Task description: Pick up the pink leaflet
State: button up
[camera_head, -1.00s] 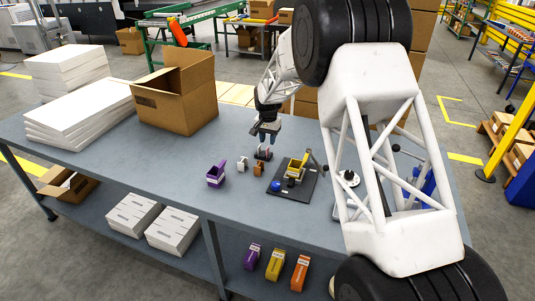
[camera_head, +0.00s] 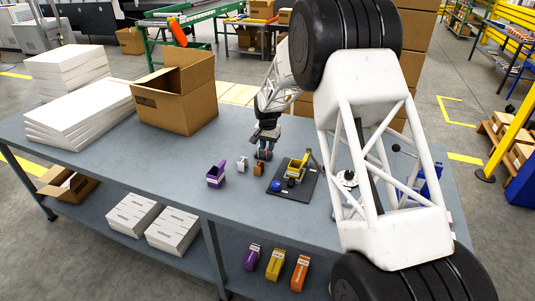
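My gripper (camera_head: 264,152) points down over the middle of the grey table, with its fingers low near the tabletop. It is small in the view, and whether its fingers are open or shut cannot be made out. The pink leaflet cannot be clearly made out. A dark low holder stands at the fingertips, mostly covered by the gripper. A small orange-brown holder (camera_head: 258,169) stands just in front of the gripper, and a small white holder (camera_head: 242,164) is to its left.
A purple bin (camera_head: 216,174) stands further left. A dark board (camera_head: 295,185) with a yellow fixture and a blue ball (camera_head: 276,186) lies right of the gripper. A cardboard box (camera_head: 178,105) and white paper stacks (camera_head: 75,110) fill the table's left. My arm covers the right side.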

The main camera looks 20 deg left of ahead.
grip_shut()
jog(key=shift+r, duration=0.75)
notch_tip(320, 180, up, 2)
jog(key=shift+r, duration=0.1)
jog(key=s+d+r, duration=0.1)
jog(key=s+d, duration=0.7)
jog(key=s, duration=0.5)
jog(key=shift+s+d+r, duration=0.15)
jog(key=shift+s, duration=0.15)
jog(key=w+d+r, duration=0.4)
jog(key=w+d, duration=0.1)
jog(key=w, duration=0.1)
jog(key=shift+d+r, duration=0.35)
jog(key=shift+d, duration=0.05)
